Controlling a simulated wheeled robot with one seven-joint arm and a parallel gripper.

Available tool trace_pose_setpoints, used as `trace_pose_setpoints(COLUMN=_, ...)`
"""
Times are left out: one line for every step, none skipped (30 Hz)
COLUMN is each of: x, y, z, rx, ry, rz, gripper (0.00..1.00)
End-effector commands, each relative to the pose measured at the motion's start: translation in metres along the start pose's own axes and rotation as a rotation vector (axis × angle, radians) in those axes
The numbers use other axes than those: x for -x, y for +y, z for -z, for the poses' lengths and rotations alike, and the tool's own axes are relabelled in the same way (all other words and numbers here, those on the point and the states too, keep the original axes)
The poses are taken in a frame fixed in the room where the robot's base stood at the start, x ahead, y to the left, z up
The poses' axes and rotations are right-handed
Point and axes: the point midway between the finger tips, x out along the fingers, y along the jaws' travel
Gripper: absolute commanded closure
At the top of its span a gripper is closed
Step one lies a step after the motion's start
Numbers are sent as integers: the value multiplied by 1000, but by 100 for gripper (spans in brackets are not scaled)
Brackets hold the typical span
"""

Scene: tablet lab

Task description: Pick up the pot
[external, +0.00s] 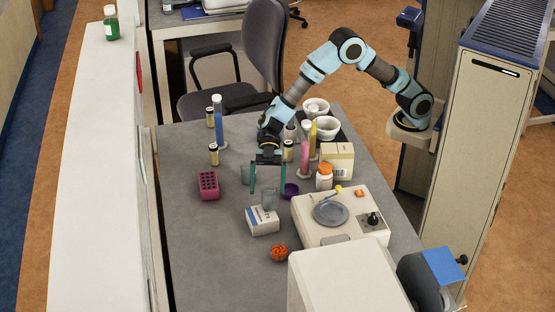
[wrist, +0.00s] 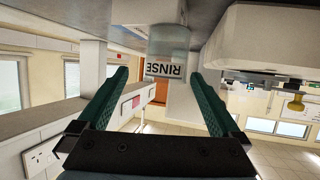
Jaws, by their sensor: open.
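A clear pot with a white RINSE label (wrist: 168,68) stands on the table beyond my fingertips in the wrist view, which is upside down. It appears to be the clear glass vessel (external: 269,199) in the external view, behind the white box. I cannot be sure which vessel the task means by the pot. In the wrist view, my gripper (wrist: 158,76) has a finger on either side of the labelled pot, with gaps. I cannot tell the remaining distance in depth.
A white blue-labelled box (external: 263,221) and a cream device (external: 320,232) stand nearer the camera. A pink rack (external: 208,186) is left. Bottles and bowls crowd behind. The table's left front is clear.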

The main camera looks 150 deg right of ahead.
Motion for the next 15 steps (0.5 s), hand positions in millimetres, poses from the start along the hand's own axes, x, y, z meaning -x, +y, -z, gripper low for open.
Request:
trace_pose_setpoints(x=-4, y=-2, z=2, rx=-1, ry=1, rz=3, gripper=0)
trace_pose_setpoints(x=-8, y=-3, z=3, rx=-1, ry=1, rz=4, gripper=0)
trace_pose_setpoints(x=-13, y=-5, z=3, rx=-1, ry=0, rz=5, gripper=0)
trace_pose_setpoints(x=-18, y=-6, z=4, rx=-1, ry=0, rz=5, gripper=0)
trace_pose_setpoints(x=-23, y=-7, z=4, rx=-2, ry=0, rz=5, gripper=0)
trace_pose_setpoints(x=-29, y=-8, z=5, rx=-2, ry=0, rz=5, gripper=0)
trace_pose_setpoints(x=-34, y=-7, z=4, rx=-2, ry=0, rz=5, gripper=0)
trace_pose_setpoints(x=-38, y=-7, z=3, rx=-1, ry=-1, rz=3, gripper=0)
trace_pose_setpoints(x=-42, y=-6, z=3, rx=-1, ry=-1, rz=3, gripper=0)
trace_pose_setpoints(x=-45, y=-7, z=3, rx=-1, ry=0, rz=2, gripper=0)
trace_pose_setpoints(x=-46, y=-7, z=2, rx=-1, ry=0, rz=2, gripper=0)
trace_pose_setpoints(x=-48, y=-6, z=2, rx=-1, ry=0, rz=2, gripper=0)
trace_pose_setpoints(x=-48, y=-6, z=2, rx=0, ry=0, rz=1, gripper=0)
trace_pose_setpoints(x=-48, y=-6, z=2, rx=0, ry=0, rz=1, gripper=0)
trace_pose_setpoints(x=-48, y=-6, z=2, rx=0, ry=0, rz=1, gripper=0)
